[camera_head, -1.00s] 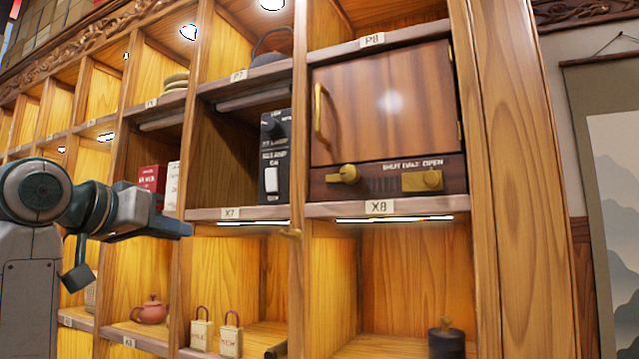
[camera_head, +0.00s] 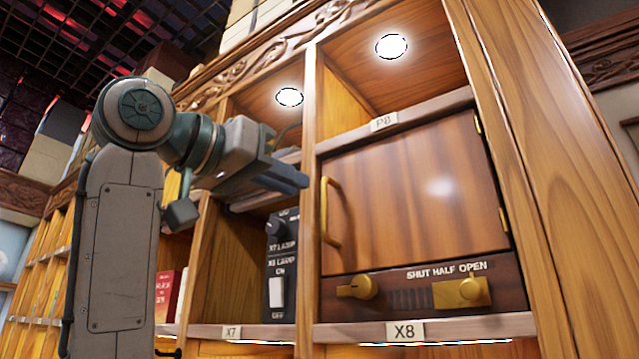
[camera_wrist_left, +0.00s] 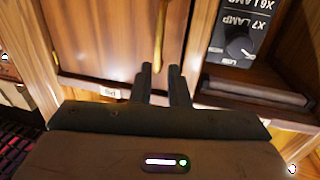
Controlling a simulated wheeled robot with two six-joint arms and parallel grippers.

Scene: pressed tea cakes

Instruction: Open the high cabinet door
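The high cabinet door (camera_head: 415,195) is a brown wooden panel, closed flush in its frame above the X8 label. A vertical brass handle (camera_head: 331,212) is on its left edge and hinges are on its right. My left gripper (camera_head: 300,182) is left of the handle, near its upper end. In the left wrist view the two dark fingertips (camera_wrist_left: 160,72) are a little apart, and the handle (camera_wrist_left: 161,35) lines up with the gap between them. I see no clear contact with the handle. My right gripper is not in view.
Below the door is a panel with a brass knob (camera_head: 357,287) and a brass latch (camera_head: 461,291), marked SHUT HALF OPEN. A black lamp switch box (camera_head: 281,268) stands in the compartment to the left. The P8 compartment (camera_head: 385,85) above the door is empty.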

